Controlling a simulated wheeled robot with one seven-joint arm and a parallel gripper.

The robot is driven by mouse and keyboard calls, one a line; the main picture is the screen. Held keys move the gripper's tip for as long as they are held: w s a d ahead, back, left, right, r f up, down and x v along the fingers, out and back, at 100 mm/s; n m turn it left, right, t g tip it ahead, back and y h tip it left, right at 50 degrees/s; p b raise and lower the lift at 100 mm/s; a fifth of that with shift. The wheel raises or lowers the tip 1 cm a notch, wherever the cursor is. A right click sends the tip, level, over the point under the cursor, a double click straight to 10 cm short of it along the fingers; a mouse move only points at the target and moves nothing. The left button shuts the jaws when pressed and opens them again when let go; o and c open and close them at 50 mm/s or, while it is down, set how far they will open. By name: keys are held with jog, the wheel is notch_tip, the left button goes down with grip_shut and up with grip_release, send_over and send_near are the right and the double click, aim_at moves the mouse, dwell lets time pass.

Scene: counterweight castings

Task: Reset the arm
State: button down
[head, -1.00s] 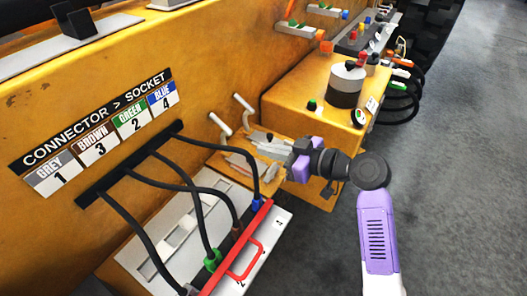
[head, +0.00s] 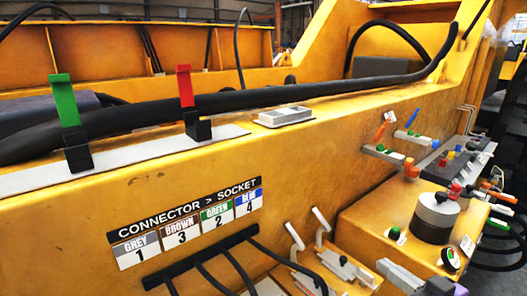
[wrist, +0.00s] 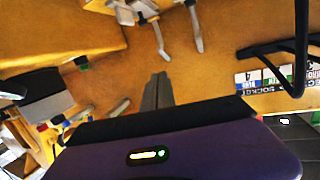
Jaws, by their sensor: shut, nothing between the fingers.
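My gripper shows in the wrist view with its two dark grey fingers (wrist: 157,90) together and nothing between them. Its purple body fills the bottom of that view, with a small lit indicator. The fingers point toward the yellow casting (wrist: 225,60), with free space around the tips.
The yellow wall (head: 330,150) carries the connector sign (head: 190,225) and black cables (head: 235,270). White levers (head: 295,237) stick out beside it. A yellow box (head: 385,215) bears a grey-black cylinder (head: 435,215). Red (head: 184,88) and green (head: 64,100) clips stand by a thick hose.

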jog(key=s+d+f+m+t+h, duration=0.25)
jog(key=s+f+m+h, duration=0.25)
jog(key=s+m+h, duration=0.45)
jog(key=s+a+f+n+g+y, duration=0.1)
jog(key=s+a, duration=0.4)
jog(key=s, duration=0.9)
jog(key=s+a+f+n+g+y, duration=0.1)
jog(key=s+a+n, duration=0.4)
jog(key=s, duration=0.9)
jog(key=shift+s+f+g+y, duration=0.4)
jog(key=shift+f+y, duration=0.25)
jog(key=shift+y, duration=0.2)
jog(key=c, duration=2.2)
grip_release()
